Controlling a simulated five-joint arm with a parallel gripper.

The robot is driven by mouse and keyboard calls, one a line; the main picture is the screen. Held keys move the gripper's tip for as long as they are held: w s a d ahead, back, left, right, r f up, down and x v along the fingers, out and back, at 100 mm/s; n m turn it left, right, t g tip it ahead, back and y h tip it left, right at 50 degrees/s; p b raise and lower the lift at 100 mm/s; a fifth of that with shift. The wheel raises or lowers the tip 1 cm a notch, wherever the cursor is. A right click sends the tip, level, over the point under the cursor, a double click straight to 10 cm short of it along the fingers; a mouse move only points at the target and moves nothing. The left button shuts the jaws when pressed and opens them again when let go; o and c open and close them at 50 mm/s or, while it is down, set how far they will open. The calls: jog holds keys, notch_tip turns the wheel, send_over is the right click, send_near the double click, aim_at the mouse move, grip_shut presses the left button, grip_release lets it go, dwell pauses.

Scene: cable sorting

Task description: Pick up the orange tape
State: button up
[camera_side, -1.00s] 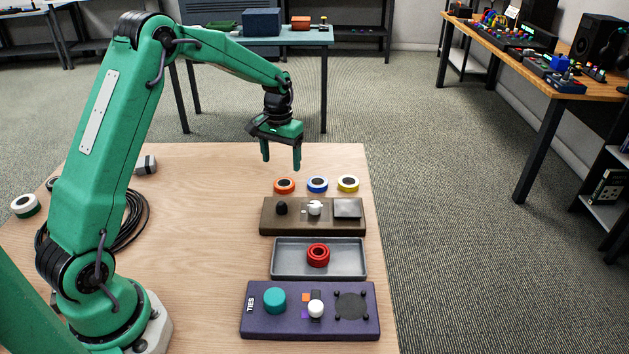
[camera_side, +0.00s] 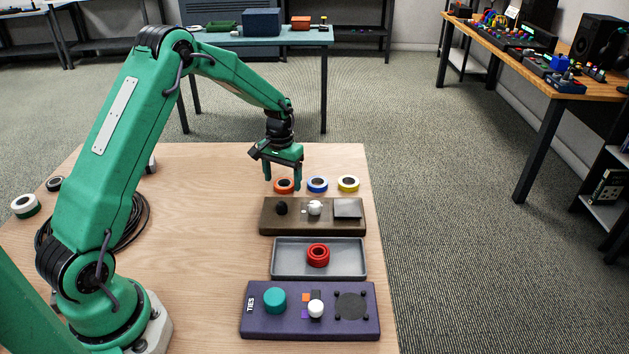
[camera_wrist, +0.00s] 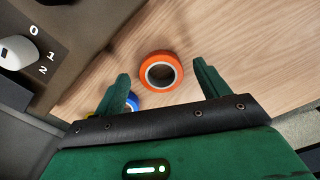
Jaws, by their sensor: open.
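The orange tape (camera_side: 284,185) is a roll lying flat on the wooden table, at the left end of a row of three rolls. My gripper (camera_side: 283,185) is open and low over it, with one green finger on either side in the side view. In the wrist view the orange tape (camera_wrist: 161,60) lies ahead of and between the open fingertips of my gripper (camera_wrist: 162,75). Nothing is between the fingers that I can see held. Whether the fingertips reach down to the tape's height is hard to tell.
The blue tape (camera_side: 317,184) sits close to the right finger, and the yellow tape (camera_side: 348,183) is beyond it. A brown box with knobs (camera_side: 270,227) stands just in front.

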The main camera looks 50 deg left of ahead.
jog(key=shift+f, duration=0.65)
jog(key=c, duration=1)
